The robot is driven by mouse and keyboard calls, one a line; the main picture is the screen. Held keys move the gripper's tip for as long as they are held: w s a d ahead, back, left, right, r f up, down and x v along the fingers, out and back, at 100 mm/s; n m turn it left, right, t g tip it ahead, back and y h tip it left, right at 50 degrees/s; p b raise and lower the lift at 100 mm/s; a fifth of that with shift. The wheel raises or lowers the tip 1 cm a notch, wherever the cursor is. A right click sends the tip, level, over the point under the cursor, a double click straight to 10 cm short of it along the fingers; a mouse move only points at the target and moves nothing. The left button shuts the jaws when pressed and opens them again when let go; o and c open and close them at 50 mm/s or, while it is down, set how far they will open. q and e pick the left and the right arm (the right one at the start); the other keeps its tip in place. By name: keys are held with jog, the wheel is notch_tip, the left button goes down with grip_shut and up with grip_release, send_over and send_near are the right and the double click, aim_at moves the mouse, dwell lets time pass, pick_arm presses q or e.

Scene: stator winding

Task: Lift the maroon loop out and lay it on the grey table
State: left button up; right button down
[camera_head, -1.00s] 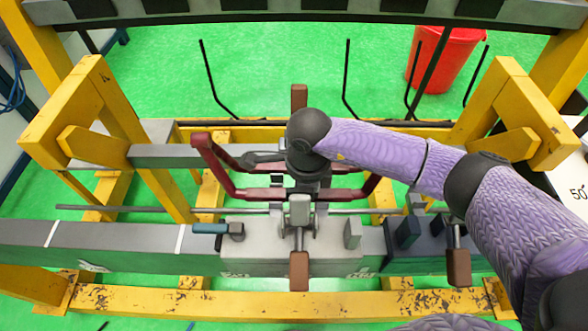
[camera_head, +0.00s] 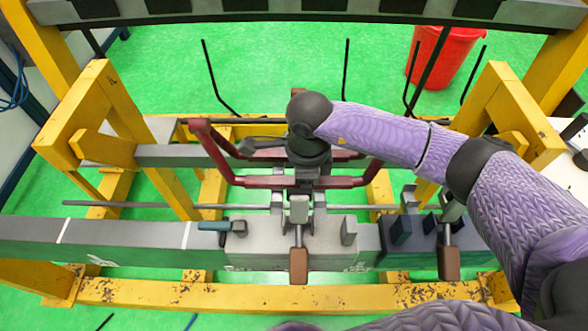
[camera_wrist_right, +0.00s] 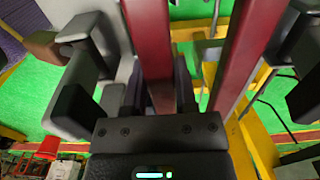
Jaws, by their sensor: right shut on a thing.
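The maroon loop (camera_head: 232,165) is a long six-sided frame above the grey clamp fixture in the middle of the head view. My right gripper (camera_head: 305,172) reaches over it from the right and is shut on its middle part, hiding that section and the fingertips. In the right wrist view two straight maroon bars (camera_wrist_right: 148,50) run away from the gripper body. My left gripper is not in view. A pale surface (camera_head: 572,185) shows at the right edge; I cannot tell whether it is the grey table.
The grey clamp block (camera_head: 262,242) with brown-handled levers (camera_head: 298,265) lies close below the loop. Yellow frames (camera_head: 80,125) stand at left and right (camera_head: 520,120). A dark bar runs across the top. A red bin (camera_head: 445,58) stands behind on the green floor.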

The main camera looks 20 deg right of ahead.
jog(key=shift+r+p, duration=2.4)
jog(key=shift+r, duration=0.9)
jog(key=shift+r+p, duration=0.85)
jog(key=shift+r, duration=0.3)
notch_tip(320, 180, up, 6)
jog(key=p, duration=0.4)
